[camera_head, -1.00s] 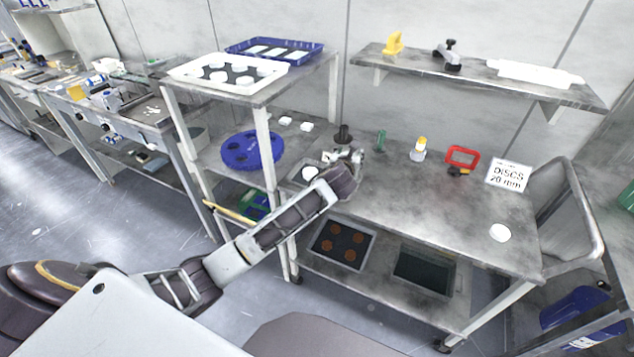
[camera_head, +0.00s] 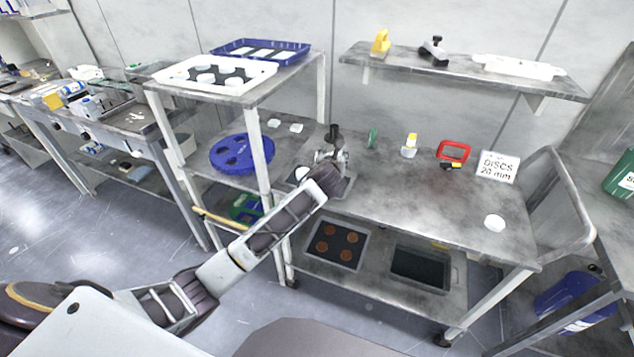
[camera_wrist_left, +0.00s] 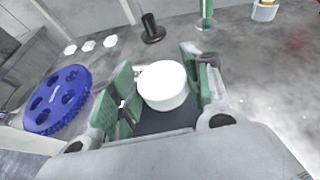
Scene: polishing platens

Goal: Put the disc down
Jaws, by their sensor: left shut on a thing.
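A thick white disc (camera_wrist_left: 167,86) sits between the green-padded fingers of my left gripper (camera_wrist_left: 162,80) in the left wrist view. The gripper is shut on it. A dark mat (camera_wrist_left: 160,121) lies beneath the disc; I cannot tell whether the disc touches it. In the head view my left gripper (camera_head: 327,157) is over the left part of the grey bench, its fingers largely hidden by my wrist. A white round shape shows just left of the wrist; I cannot tell if it is the held disc. Another white disc (camera_head: 494,222) lies at the bench's right end. My right gripper is out of view.
A black post (camera_head: 334,133), a green item (camera_head: 372,138), a yellow-topped bottle (camera_head: 410,145) and a red frame (camera_head: 453,151) stand along the back. A sign (camera_head: 497,167) reads "DISCS 20 mm". A blue holed plate (camera_head: 241,153) is left. The bench's middle right is clear.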

